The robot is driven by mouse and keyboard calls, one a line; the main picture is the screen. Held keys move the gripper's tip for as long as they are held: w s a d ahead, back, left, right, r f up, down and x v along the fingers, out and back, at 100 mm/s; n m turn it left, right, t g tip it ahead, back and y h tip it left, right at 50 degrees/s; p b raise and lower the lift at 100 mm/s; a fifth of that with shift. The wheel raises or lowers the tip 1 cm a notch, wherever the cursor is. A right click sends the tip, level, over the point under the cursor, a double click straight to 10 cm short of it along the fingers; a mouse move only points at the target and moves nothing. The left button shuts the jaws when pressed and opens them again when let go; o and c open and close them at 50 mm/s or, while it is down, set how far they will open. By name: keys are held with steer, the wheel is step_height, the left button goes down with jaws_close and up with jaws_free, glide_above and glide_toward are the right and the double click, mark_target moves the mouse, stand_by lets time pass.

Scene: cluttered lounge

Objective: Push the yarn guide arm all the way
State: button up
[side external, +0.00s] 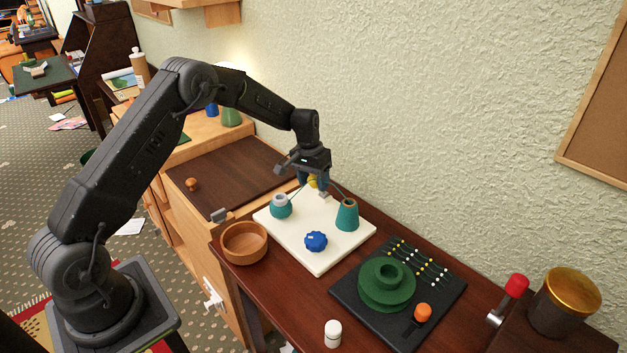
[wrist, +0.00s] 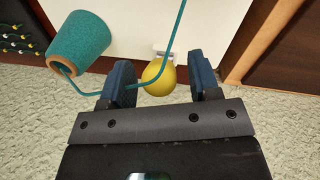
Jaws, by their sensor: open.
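The yarn guide arm appears to be the part tipped with a yellow ball (side external: 312,182) at the back of a white board (side external: 285,235). In the wrist view the yellow ball (wrist: 158,79) shows between my fingers, in front of a small white bracket (wrist: 163,50). My gripper (side external: 315,185) is open above the board's back edge; its two blue fingers (wrist: 161,84) stand either side of the ball, with gaps visible. Teal yarn (wrist: 178,35) runs from a teal cone (wrist: 82,47) past the ball. Contact with the ball cannot be told.
The board also bears the teal cone (side external: 347,215), a grey-topped teal spool (side external: 281,206) and a blue knob (side external: 316,241). A wooden bowl (side external: 244,243) stands left, a black tray with a green wheel (side external: 386,284) right. The textured wall (side external: 420,120) is close behind.

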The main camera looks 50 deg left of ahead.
steer(key=shift+c, duration=0.3)
steer(key=c, duration=0.9)
steer(key=shift+o, duration=0.2)
